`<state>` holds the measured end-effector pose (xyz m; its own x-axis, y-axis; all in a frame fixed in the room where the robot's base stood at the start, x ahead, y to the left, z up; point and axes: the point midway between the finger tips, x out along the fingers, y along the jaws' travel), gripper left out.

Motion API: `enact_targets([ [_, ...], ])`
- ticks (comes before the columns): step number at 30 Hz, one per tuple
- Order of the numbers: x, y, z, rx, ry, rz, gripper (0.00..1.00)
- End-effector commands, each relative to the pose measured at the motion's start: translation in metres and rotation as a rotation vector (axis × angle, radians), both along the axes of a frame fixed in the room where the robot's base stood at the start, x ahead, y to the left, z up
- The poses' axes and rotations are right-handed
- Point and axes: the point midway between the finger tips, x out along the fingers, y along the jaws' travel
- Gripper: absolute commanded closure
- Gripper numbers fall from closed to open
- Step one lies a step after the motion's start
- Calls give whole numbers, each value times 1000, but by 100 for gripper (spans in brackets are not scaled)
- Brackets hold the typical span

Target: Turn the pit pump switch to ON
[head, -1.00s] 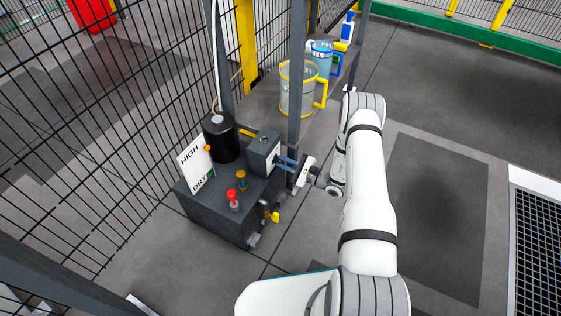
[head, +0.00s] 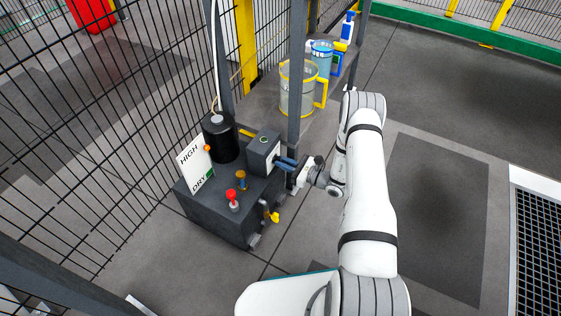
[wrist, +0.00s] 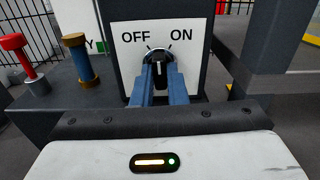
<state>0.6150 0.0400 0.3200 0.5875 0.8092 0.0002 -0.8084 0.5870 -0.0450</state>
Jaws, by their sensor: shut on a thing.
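The pit pump switch (wrist: 159,66) is a black round knob with a white line on a white plate (wrist: 190,62) marked OFF on the left and ON on the right. The knob's white line stands about upright in the wrist view, between the two words. My gripper (wrist: 160,78) has its blue fingers shut on the knob from both sides. In the head view my gripper (head: 279,161) reaches in from the right to the dark grey switch box (head: 264,146). The knob is hidden there.
A red knob (head: 234,197) and a brass-coloured knob (head: 241,180) stand on the pump unit, beside a HIGH/DRY sign (head: 194,166) and black cylinder (head: 220,138). A grey post (head: 296,85) rises close behind my gripper. Clear floor lies to the right.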

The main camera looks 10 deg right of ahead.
Motion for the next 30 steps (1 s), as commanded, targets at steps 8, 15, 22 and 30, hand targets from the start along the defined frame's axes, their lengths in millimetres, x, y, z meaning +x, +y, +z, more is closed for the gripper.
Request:
enact_targets([
  [8,-2,1,-2,173,242,4,100],
  [15,-2,2,-2,191,268,4,100],
  [22,-2,2,-2,243,340,4,100],
  [30,-2,2,-2,333,465,4,81],
])
